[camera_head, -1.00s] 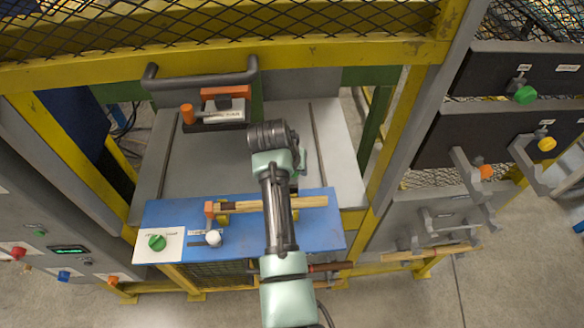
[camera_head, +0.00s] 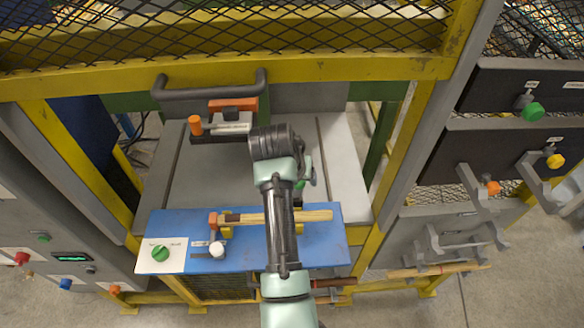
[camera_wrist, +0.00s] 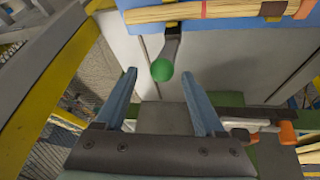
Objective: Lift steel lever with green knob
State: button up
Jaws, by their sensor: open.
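The green ball knob (camera_wrist: 161,70) shows in the wrist view, between the tips of my gripper's fingers (camera_wrist: 159,74) in the picture. Its dark, flat steel lever (camera_wrist: 172,42) runs up from the knob to the edge of the blue panel. My gripper is open, with a finger on either side of the knob in this view and nothing held. I cannot tell how far beyond the fingertips the knob is. In the head view my arm hides most of the lever and the gripper's fingers; only a small bit of green (camera_head: 301,186) shows beside the arm.
The blue panel (camera_head: 190,222) carries a wood-handled hammer (camera_head: 270,217), a white knob (camera_head: 217,249) and a green knob (camera_head: 161,253). A grey bar handle (camera_head: 212,92) and an orange-and-black fixture (camera_head: 232,118) are behind. Yellow posts (camera_head: 400,150) flank the opening. Right-hand hooks (camera_head: 478,190) stick out.

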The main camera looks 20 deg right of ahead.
jog(key=b+v, duration=0.2)
jog(key=v, duration=0.8)
jog(key=shift+r, duration=0.1)
jog(key=shift+c, duration=0.3)
